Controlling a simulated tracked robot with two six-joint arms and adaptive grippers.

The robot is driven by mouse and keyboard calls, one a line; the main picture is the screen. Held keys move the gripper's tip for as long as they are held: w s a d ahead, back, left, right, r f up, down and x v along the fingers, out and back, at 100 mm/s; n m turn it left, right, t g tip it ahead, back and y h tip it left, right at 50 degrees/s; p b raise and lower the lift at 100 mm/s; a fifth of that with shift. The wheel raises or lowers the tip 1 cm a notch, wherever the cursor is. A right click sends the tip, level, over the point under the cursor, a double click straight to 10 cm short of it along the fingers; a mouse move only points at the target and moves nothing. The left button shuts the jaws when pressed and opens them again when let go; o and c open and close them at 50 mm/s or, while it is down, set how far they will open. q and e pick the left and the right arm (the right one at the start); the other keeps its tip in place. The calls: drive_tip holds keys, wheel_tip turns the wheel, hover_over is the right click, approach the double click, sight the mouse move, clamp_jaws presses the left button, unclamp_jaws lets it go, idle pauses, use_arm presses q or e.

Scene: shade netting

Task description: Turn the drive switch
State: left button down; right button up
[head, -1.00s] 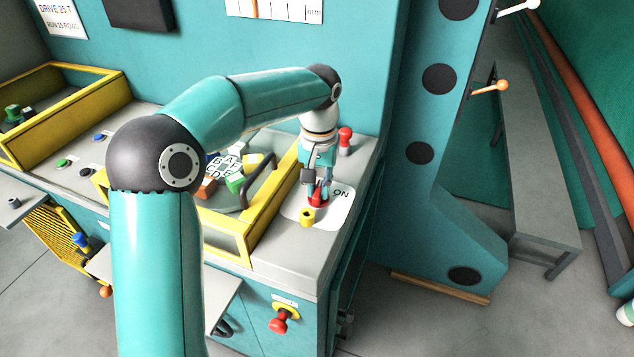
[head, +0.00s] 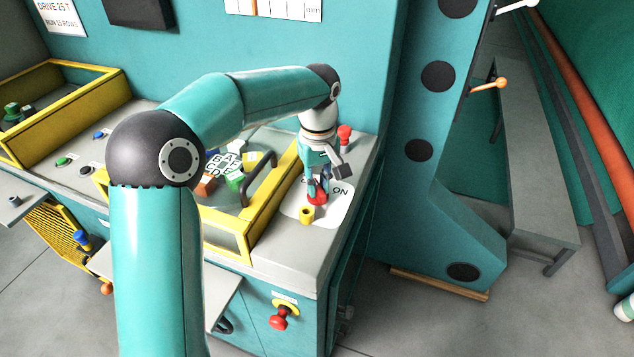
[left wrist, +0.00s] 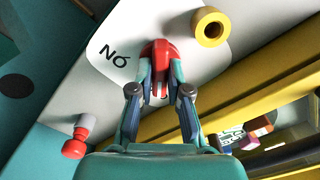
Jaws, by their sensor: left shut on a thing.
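The drive switch (head: 318,198) is a red knob on a white plate (head: 340,207) marked "ON", on the grey console top. In the left wrist view the red knob (left wrist: 158,52) sits between the fingers, and the plate lettering appears upside down. My left gripper (head: 317,190) points down from above and is shut on the red knob (left wrist: 158,52). The fingers hide part of the knob and part of the plate's lettering. My right gripper is not in view.
A yellow ring-shaped piece (head: 307,214) stands close beside the switch. A red-and-white knob (head: 345,136) stands behind it. A yellow guard frame (head: 262,222) with a dark handle is to the left, around lettered blocks. A red button (head: 279,322) is on the front.

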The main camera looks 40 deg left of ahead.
sight(318, 186)
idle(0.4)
use_arm(q)
drive_tip(key=c, duration=1.1)
unclamp_jaws()
drive_tip(key=shift+r, duration=0.1)
drive_tip(key=shift+r, duration=5.85)
drive_tip(key=shift+a, duration=0.1)
